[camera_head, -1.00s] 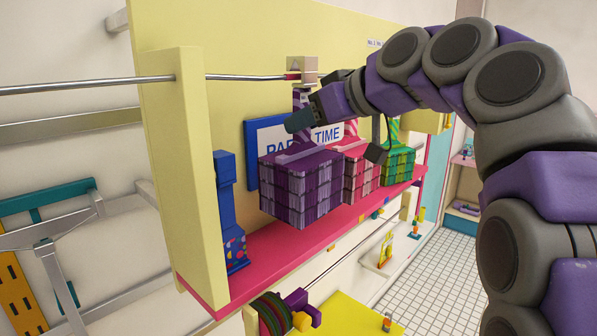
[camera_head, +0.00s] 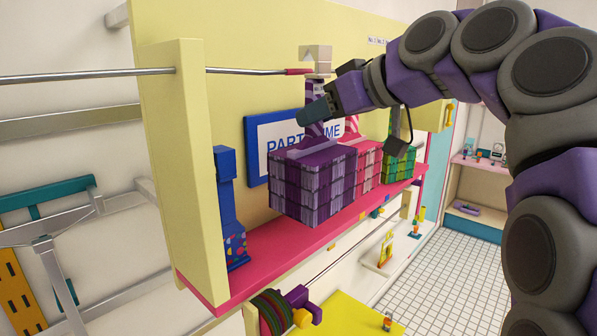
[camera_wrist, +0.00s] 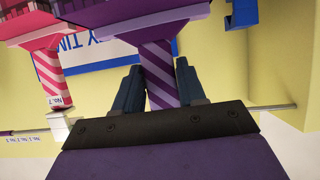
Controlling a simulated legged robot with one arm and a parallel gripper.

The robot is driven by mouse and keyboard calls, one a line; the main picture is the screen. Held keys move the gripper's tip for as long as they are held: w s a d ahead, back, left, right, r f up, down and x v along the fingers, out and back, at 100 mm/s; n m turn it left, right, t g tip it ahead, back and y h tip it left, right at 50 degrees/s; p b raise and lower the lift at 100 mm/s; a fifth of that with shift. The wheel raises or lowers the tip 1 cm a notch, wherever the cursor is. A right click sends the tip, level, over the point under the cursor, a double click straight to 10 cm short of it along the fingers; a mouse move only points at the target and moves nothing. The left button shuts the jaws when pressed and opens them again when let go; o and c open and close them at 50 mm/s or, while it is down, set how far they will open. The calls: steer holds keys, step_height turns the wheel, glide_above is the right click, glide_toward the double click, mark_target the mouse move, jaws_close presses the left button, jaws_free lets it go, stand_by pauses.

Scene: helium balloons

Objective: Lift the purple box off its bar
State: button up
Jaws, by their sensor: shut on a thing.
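The purple plaid box (camera_head: 313,185) has a striped neck (camera_head: 318,130) topped by a pale block (camera_head: 317,60). It hangs upright above the pink shelf. The metal bar (camera_head: 250,71) comes in from the left, and its red tip (camera_head: 298,72) is at the pale block's lower left; I cannot tell if they touch. My gripper (camera_head: 312,112) is shut on the neck. In the wrist view, my gripper (camera_wrist: 158,75) has one finger on each side of the striped neck (camera_wrist: 160,60), and the purple box (camera_wrist: 135,8) shows at the top edge.
A pink box (camera_head: 366,168) and a green box (camera_head: 398,165) stand close by to the right. A blue figure (camera_head: 228,210) stands on the pink shelf (camera_head: 290,245) at left. A yellow post (camera_head: 182,170) is left of it. A sign (camera_head: 285,140) is behind.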

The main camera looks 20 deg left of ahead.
steer(key=d, duration=0.1)
steer(key=s+d+b, duration=0.1)
steer(key=d, duration=0.1)
steer(key=s+d, duration=0.1)
steer(key=d, duration=0.1)
steer(key=shift+b, duration=0.4)
steer(key=shift+a+f, duration=0.1)
steer(key=shift+a, duration=0.05)
